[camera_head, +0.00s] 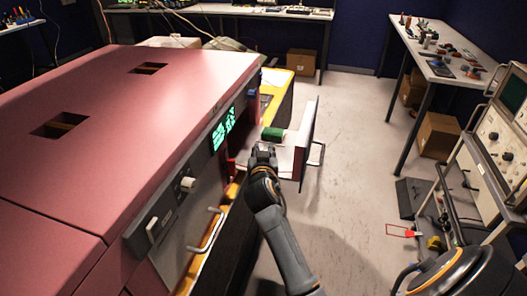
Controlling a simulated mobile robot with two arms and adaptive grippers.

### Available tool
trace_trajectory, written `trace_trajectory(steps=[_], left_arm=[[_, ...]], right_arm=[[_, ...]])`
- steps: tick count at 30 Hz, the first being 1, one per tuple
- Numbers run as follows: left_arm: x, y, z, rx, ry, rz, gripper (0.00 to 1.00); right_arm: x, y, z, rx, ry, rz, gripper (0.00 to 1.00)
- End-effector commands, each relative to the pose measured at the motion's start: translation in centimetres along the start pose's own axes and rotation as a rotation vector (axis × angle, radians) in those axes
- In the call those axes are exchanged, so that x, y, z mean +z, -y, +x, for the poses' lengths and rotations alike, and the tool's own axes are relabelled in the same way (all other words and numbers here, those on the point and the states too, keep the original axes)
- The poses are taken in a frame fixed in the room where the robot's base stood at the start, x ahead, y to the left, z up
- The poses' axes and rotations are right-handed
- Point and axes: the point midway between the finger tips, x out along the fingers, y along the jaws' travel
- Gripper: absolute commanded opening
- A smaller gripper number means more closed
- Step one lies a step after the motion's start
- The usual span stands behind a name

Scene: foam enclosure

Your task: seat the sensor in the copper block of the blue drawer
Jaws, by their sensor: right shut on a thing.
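An open drawer (301,167) sticks out to the right from the side of the big pinkish-red enclosure (150,95). Its inside looks pale, and a bar handle (317,153) sits on its outer face. A green block (272,133) stands at the drawer's far side. My right gripper (263,148) is at the drawer's near side, just short of the green block in the picture. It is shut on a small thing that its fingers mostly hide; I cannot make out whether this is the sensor. No copper block can be made out. My left gripper is not in view.
The enclosure's front has a green-lit display (223,128), knobs and another bar handle (208,232) close to my right arm. A bench with small parts (440,50) and an instrument cart (490,150) stand at the right. The floor between is mostly clear.

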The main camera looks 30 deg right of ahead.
Motion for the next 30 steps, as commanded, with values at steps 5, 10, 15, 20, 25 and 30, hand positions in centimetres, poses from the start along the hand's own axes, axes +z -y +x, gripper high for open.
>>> trace_trajectory(steps=[5, 10, 15, 20, 25, 30], left_arm=[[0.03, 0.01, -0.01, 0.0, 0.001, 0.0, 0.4], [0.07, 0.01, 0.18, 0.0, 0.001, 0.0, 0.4], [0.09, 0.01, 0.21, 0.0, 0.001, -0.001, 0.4], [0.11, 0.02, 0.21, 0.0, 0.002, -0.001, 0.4], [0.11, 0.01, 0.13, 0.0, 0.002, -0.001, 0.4], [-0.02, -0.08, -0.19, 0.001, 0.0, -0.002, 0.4]], right_arm=[[0.3, 0.0, 0.05, 0.0, -0.002, 0.001, 0.0], [0.5, 0.0, 0.09, 0.0, -0.001, 0.001, 0.0], [0.56, 0.01, 0.1, 0.0, -0.001, 0.0, 0.49], [0.56, 0.01, 0.1, 0.0, 0.0, 0.0, 0.49], [0.47, 0.01, 0.08, 0.0, -0.001, 0.0, 0.49], [0.1, -0.01, 0.1, -0.001, 0.0, 0.001, 0.49]])
